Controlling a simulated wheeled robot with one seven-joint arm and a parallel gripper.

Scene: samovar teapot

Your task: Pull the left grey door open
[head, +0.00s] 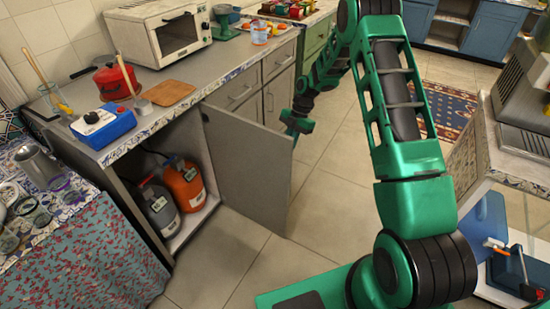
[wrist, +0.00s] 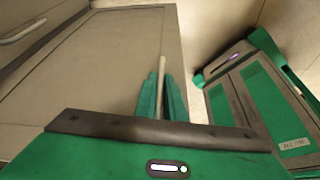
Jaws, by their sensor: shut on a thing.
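The left grey door (head: 245,160) stands swung well out from its cabinet, and the inside of the cabinet shows. In the head view my gripper (head: 298,122) is at the door's free edge, on its outer side, and the handle is hidden there. In the wrist view the door's outer face (wrist: 100,75) fills the left and middle. A thin pale handle (wrist: 162,66) stands between the green fingers of my gripper (wrist: 161,82), which are shut on it.
An orange gas bottle (head: 185,184) and a grey one (head: 159,208) stand inside the cabinet. Closed grey doors and drawers (head: 277,90) continue to the right. Tiled floor (head: 240,265) is clear in front of the door. A cloth-covered table (head: 85,250) stands at the left.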

